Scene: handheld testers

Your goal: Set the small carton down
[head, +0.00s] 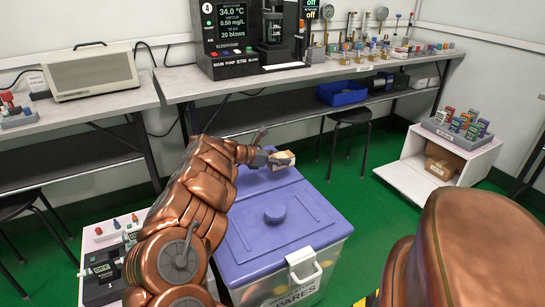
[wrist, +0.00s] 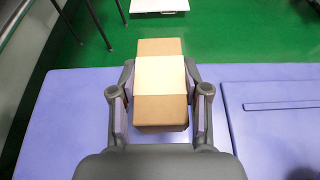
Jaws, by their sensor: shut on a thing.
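The small carton (wrist: 161,112) is a brown box with a pale band around its middle. My gripper (wrist: 160,100) is shut on it, with one finger on each side, in the wrist view. In the head view the carton (head: 281,159) is at the end of my gripper (head: 268,158), over the far part of the purple lid (head: 255,225) of a large bin. The wrist view shows the purple lid (wrist: 265,140) below and around the carton. I cannot tell whether the carton touches the lid.
A long grey bench (head: 200,82) with testers stands behind. A black stool (head: 352,117) is beyond the bin. A white cabinet (head: 405,178) stands at the right. Green floor lies between.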

